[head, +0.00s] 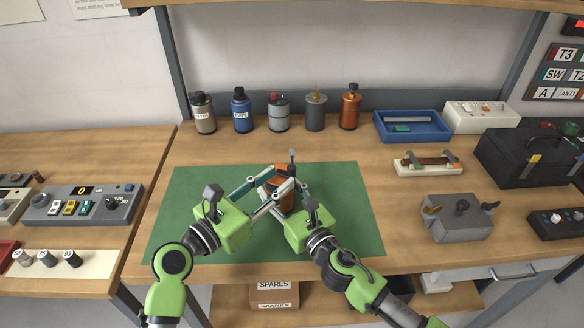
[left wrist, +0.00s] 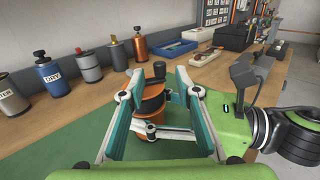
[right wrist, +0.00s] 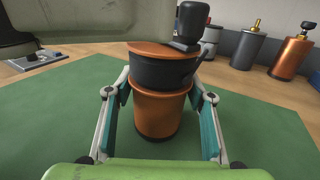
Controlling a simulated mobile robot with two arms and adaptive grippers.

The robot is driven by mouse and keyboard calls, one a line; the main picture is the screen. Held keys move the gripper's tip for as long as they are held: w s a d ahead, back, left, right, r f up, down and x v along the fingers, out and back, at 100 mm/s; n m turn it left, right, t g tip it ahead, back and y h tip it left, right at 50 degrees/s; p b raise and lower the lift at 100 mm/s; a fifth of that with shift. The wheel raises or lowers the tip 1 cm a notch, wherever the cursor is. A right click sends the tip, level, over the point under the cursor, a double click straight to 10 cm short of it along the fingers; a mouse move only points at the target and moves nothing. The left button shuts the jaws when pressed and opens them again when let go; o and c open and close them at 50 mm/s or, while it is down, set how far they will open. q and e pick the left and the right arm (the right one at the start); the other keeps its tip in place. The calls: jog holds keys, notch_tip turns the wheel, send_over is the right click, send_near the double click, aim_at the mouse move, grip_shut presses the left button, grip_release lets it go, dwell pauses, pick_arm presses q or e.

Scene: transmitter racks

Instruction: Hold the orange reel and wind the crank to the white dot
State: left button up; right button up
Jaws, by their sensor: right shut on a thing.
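The orange reel (head: 284,201) stands upright on the green mat (head: 190,215), with a dark band around its upper part. My right gripper (right wrist: 161,82) is shut on it, one finger on each side in the right wrist view. The black crank knob (right wrist: 192,20) stands up above the orange top; it also shows in the left wrist view (left wrist: 159,69). My left gripper (head: 276,179) is open, with its fingers spread around the upper reel and crank. The fingers hide part of the reel in the head view. I cannot make out the white dot.
Several bottles and canisters (head: 279,113) line the back of the bench. A blue tray (head: 412,126), a grey box with knobs (head: 457,220) and a black case (head: 520,155) stand to the right. A switch panel (head: 82,206) is on the left bench. The mat around the reel is clear.

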aim_at(289, 171)
pick_arm(q)
jog(key=x, duration=0.6)
jog(key=shift+a, duration=0.1)
grip_shut()
